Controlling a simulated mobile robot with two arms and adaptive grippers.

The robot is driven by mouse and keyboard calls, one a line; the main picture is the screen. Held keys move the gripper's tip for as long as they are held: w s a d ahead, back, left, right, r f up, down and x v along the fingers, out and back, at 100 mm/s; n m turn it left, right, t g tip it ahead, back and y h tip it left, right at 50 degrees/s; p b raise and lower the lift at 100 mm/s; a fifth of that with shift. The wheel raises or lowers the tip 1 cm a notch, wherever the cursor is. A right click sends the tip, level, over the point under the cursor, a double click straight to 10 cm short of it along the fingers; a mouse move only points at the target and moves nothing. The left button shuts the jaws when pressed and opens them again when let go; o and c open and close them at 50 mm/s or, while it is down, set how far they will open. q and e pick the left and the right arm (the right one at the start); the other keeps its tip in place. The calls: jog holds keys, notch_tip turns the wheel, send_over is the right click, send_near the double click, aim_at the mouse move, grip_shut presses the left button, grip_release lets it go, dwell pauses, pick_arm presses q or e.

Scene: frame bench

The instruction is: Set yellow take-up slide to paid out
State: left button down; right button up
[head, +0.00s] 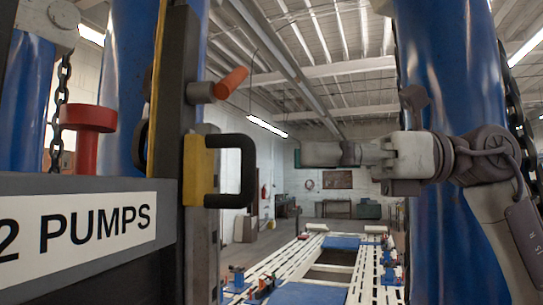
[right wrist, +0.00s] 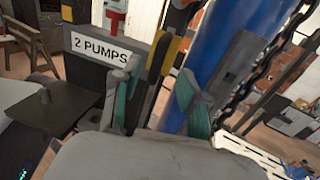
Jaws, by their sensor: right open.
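The yellow take-up slide (head: 197,170) sits on a dark upright rail (head: 172,80) left of centre in the head view, with a black D-shaped handle (head: 247,170) standing out to its right. My right gripper (head: 298,155) comes in from the right, level with the handle and apart from it in the picture. In the right wrist view my right gripper (right wrist: 158,100) is open, its two green-padded fingers spread with nothing held between them. A yellow part (right wrist: 171,54), which looks like the slide, shows beyond the fingers. My left gripper is in neither view.
An orange-tipped peg (head: 231,82) juts out above the slide. A "2 PUMPS" sign (head: 85,230) and a red knob (head: 88,118) are at left. Blue columns (head: 455,90) and chains stand close on both sides. A slotted white frame bench (head: 345,270) lies beyond.

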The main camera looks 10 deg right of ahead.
jog(key=shift+s+d, duration=0.2)
jog(key=shift+d, duration=1.85)
